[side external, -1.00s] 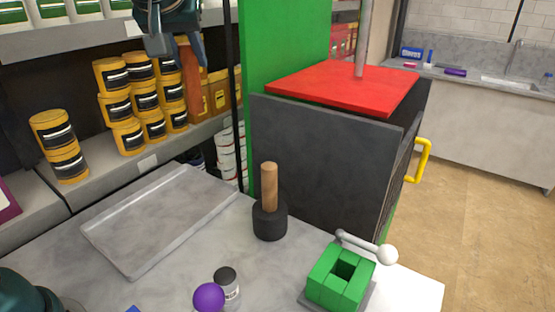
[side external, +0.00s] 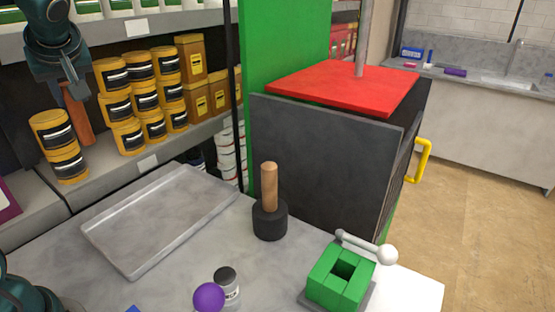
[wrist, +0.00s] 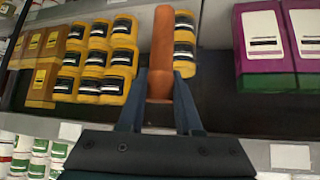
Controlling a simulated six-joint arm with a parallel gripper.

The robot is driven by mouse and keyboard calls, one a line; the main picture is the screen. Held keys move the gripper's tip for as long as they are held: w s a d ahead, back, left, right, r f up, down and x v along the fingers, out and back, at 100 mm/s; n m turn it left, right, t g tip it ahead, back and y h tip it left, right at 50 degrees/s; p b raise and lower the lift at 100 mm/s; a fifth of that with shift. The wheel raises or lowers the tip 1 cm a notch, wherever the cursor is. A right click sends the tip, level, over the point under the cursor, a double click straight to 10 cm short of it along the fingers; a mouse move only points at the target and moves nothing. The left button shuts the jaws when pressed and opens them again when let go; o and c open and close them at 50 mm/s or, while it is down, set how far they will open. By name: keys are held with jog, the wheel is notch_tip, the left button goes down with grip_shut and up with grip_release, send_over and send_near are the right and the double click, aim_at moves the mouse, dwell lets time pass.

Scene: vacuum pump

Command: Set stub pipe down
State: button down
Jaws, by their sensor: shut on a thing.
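The stub pipe (side external: 80,124) is a copper-orange cylinder hanging roughly upright, slightly tilted, at the upper left of the side view. My gripper (side external: 70,92) is shut on it and holds it high above the bench, in front of the shelves. In the wrist view the stub pipe (wrist: 162,48) extends away from between the two dark fingers of my gripper (wrist: 160,88). A shallow grey metal tray (side external: 160,218) lies empty on the bench, below and to the right of the pipe.
A mallet (side external: 270,205) stands on the bench right of the tray. A green vise (side external: 340,275), a small jar (side external: 230,283) and a purple ball (side external: 208,298) are near the front. Yellow cans (side external: 145,97) fill the shelf behind. A black machine with a red top (side external: 345,88) stands behind the mallet.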

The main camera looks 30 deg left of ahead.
aim_at(84, 124)
notch_tip(84, 124, down, 6)
jog(key=shift+f, duration=0.1)
jog(key=shift+w+d+f, duration=0.15)
jog(key=shift+f, duration=0.15)
jog(key=w+d+f, duration=0.6)
jog(key=w+f, duration=0.3)
jog(key=f, duration=0.2)
jog(key=shift+d, duration=0.35)
jog(key=shift+w, duration=0.1)
jog(key=c, duration=0.6)
grip_release()
jog(key=shift+f, duration=0.1)
